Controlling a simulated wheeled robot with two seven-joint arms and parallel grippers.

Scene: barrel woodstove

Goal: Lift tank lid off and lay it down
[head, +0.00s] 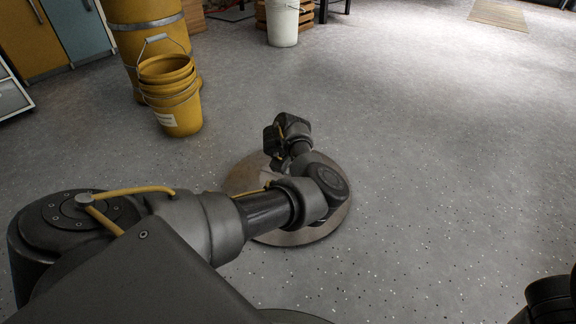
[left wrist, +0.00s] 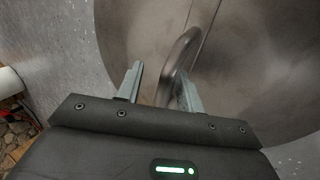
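The round metal lid (head: 325,222) appears flat at floor level in the head view, partly covered by my left arm. In the left wrist view the lid (left wrist: 265,70) fills the upper right, with a curved bar handle (left wrist: 178,58) on its face. My left gripper (head: 275,148) is over the lid. In the left wrist view its fingers (left wrist: 160,85) are apart, with the handle between them, closer to the right finger. A gap shows between the handle and the left finger. My right gripper is out of view; only a dark piece of my right arm shows at lower right.
Stacked yellow buckets (head: 172,95) stand on the floor at the upper left, before a large yellow barrel (head: 150,30). A white bucket (head: 283,22) stands at the back by wooden crates. The speckled grey floor (head: 450,150) to the right is clear.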

